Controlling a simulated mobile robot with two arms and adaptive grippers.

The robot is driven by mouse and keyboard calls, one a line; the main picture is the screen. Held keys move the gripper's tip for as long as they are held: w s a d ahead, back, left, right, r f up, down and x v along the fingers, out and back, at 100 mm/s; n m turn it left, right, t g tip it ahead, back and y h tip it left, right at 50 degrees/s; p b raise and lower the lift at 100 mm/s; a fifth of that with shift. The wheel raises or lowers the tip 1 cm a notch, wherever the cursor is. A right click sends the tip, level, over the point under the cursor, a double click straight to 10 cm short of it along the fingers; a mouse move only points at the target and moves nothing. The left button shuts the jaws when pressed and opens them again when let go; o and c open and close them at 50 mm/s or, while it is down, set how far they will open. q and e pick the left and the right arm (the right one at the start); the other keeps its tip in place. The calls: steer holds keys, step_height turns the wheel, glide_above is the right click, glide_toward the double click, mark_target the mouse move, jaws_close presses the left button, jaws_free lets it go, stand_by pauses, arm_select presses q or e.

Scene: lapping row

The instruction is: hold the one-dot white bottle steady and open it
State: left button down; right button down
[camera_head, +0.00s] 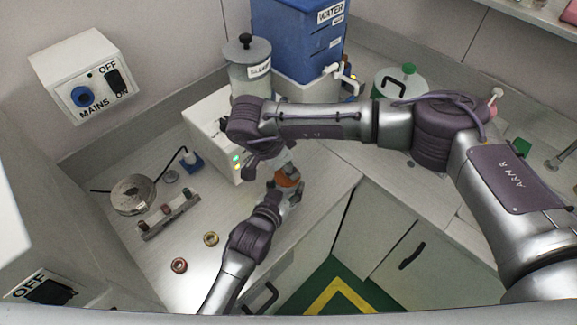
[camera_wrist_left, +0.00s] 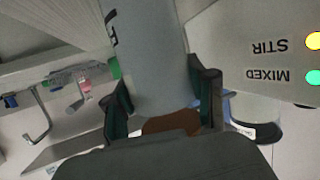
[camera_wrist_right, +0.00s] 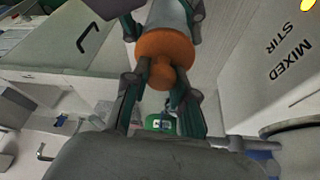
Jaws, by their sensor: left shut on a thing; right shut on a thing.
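The white bottle (camera_wrist_left: 150,60) stands between the fingers of my left gripper (camera_wrist_left: 165,105), which is shut on its body. A dark mark shows on its side in the left wrist view; I cannot make out a dot. Its orange cap (camera_wrist_right: 165,48) has a small knob and shows in the head view (camera_head: 287,177) just above the left gripper (camera_head: 288,193). My right gripper (camera_wrist_right: 163,95) is shut on the cap's knob, on the side away from the body. The cap looks seated against the bottle; the right fingers are mostly hidden in the head view.
A white stirrer box (camera_head: 208,122) with lit lamps stands close beside the grippers. Two rings (camera_head: 179,265) (camera_head: 211,239) and a metal rack (camera_head: 168,216) lie left. The bench edge is close.

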steer(key=shift+r, duration=0.1)
arm_select(q)
steer(key=shift+f, duration=0.1)
arm_select(e)
steer(key=shift+r, duration=1.9)
arm_select(q)
steer(key=shift+c, duration=1.4)
jaws_free()
